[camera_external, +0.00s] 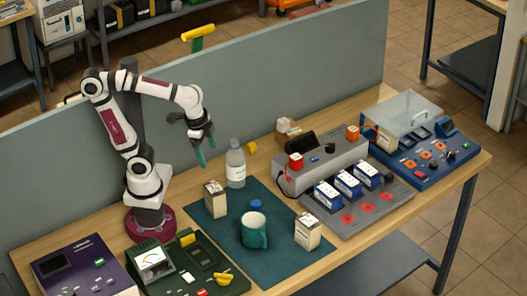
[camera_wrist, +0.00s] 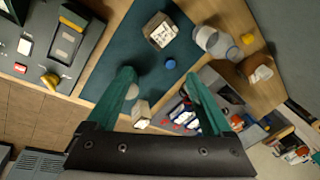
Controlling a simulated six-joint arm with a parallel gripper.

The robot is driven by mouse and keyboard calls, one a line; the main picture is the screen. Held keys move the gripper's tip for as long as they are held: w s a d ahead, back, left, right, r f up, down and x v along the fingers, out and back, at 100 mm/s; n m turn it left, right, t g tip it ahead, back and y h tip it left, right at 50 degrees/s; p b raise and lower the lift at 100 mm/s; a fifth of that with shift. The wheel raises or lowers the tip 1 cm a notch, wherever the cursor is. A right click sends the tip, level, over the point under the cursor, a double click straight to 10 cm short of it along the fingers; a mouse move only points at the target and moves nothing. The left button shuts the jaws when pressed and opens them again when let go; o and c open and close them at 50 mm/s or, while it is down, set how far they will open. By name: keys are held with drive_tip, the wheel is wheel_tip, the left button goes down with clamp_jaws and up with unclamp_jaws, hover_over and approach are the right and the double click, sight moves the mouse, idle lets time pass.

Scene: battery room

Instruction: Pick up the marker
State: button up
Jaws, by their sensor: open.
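I cannot make out a marker in either view. My gripper (camera_external: 205,148) hangs above the bench, behind the teal mat (camera_external: 276,268) and left of the bottle. In the wrist view my gripper (camera_wrist: 158,78) shows two green fingers spread apart with nothing held between them. A small blue round thing (camera_external: 256,204) lies on the mat and also shows in the wrist view (camera_wrist: 169,64). A small yellow thing (camera_external: 251,148) is behind the bottle and appears in the wrist view (camera_wrist: 248,39); its shape is unclear.
A clear bottle (camera_external: 236,165), a teal mug (camera_external: 254,232) and two cartons, one left (camera_external: 215,199) and one right (camera_external: 308,231), stand around the mat. Grey (camera_external: 325,160) and blue (camera_external: 420,150) panels stand right, a green panel (camera_external: 215,268) front left. A partition (camera_external: 310,85) runs behind.

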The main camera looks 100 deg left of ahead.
drive_tip(key=w+a+n+t+y, duration=0.1)
drive_tip(key=w+a+n+t, duration=0.15)
drive_tip(key=w+a, duration=0.4)
drive_tip(key=n+t+y, duration=0.6)
drive_tip(key=n, duration=0.3)
hover_over(288, 120)
drive_tip(key=s+d, duration=0.9)
drive_tip(key=s, duration=0.1)
wheel_tip(288, 120, down, 11)
drive_tip(key=shift+g, duration=0.25)
drive_tip(key=x, duration=1.1)
drive_tip(key=shift+s+a, duration=0.1)
drive_tip(key=shift+s, duration=0.05)
drive_tip(key=x, duration=0.5)
drive_tip(key=shift+f, duration=0.2)
clamp_jaws()
drive_tip(key=shift+r, duration=0.15)
